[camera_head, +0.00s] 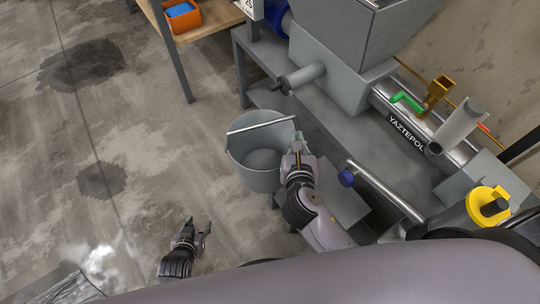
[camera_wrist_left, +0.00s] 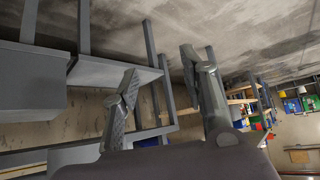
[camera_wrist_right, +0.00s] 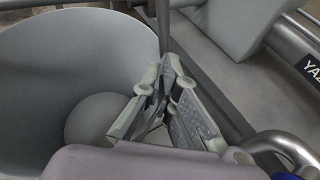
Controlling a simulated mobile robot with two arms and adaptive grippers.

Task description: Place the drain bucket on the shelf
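The grey drain bucket (camera_head: 240,158) is at the centre of the head view, open side up, with a pale rounded shape inside. Its light handle (camera_head: 258,125) crosses above the rim. My right gripper (camera_head: 298,148) is at the bucket's right rim. In the right wrist view its fingers (camera_wrist_right: 162,82) close around a thin rod of the handle, with the bucket (camera_wrist_right: 60,50) filling the left. Whether the bucket touches the floor is unclear. My left gripper (camera_head: 203,228) is open and empty over the floor. A wooden shelf (camera_head: 222,14) stands at the top.
A grey metal stand (camera_head: 330,125) carries a large grey machine (camera_head: 345,50) right of the bucket. An orange bin (camera_head: 183,17) with blue contents is on the wooden shelf. The concrete floor (camera_head: 130,140) at the left is clear, with dark stains.

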